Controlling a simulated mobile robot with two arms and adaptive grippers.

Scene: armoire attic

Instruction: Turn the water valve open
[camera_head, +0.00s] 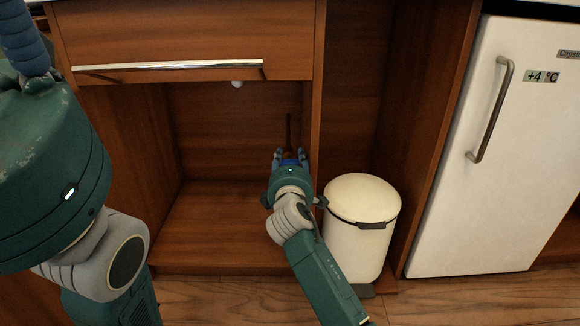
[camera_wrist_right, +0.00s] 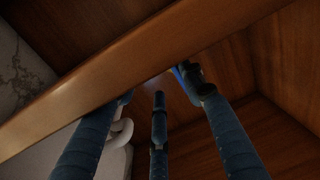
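The water valve shows in the right wrist view as a small blue and dark metal piece (camera_wrist_right: 181,76) beside the tip of the right-hand finger. Whether they touch I cannot tell. In the head view a thin copper-brown pipe (camera_head: 289,130) stands upright behind my right gripper (camera_head: 290,155), with a bit of blue between the fingers. This gripper reaches into the open lower cabinet, close to its right side wall. Its fingers are spread apart in the wrist view, with no object clearly held between them.
A drawer (camera_head: 190,45) with a metal handle (camera_head: 170,66) hangs above the opening. The cabinet's side panel (camera_head: 317,115) is right beside my right gripper. A white bin (camera_head: 357,235) stands right of my forearm, near a white fridge (camera_head: 500,150). The cabinet floor (camera_head: 215,230) is bare.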

